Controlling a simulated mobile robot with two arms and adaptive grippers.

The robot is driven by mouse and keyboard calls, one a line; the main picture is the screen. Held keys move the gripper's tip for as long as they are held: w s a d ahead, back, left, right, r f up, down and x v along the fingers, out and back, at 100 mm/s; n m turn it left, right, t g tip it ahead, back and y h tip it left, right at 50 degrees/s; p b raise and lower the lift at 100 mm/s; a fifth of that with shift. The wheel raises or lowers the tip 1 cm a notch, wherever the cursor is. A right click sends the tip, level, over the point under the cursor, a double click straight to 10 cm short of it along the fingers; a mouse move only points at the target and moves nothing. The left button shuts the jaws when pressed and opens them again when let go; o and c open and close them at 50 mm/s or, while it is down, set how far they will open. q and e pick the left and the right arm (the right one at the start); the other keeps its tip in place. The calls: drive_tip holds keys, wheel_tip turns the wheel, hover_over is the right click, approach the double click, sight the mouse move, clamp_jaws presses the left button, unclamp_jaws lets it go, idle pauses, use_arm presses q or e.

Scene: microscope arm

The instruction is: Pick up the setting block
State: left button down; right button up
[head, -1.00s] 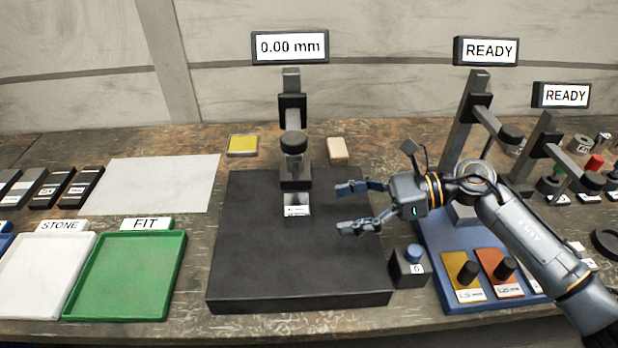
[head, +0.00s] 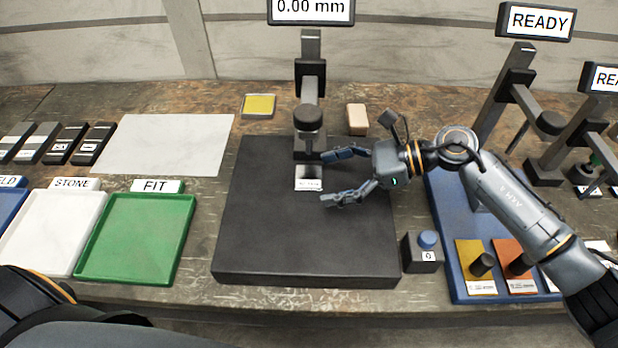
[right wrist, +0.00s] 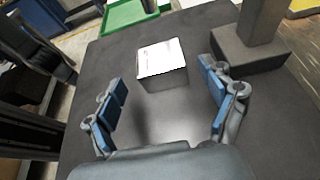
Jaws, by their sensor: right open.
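My left gripper is not in view.
The gauge post (head: 309,85) rises close behind the block. A dark box with a blue button (head: 427,240) stands right of the plate. The green FIT tray (head: 135,238) and white STONE tray (head: 55,230) are to the left. The plate's front is clear.

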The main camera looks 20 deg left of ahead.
sight(308, 180)
drive_tip(key=p+x, duration=0.1)
drive_tip(key=x, duration=0.3)
drive_tip(key=shift+a+f, duration=0.25)
drive_tip(key=shift+a, duration=0.15)
drive_tip(key=c, duration=1.7)
drive_tip(key=shift+r, duration=0.15)
clamp_jaws()
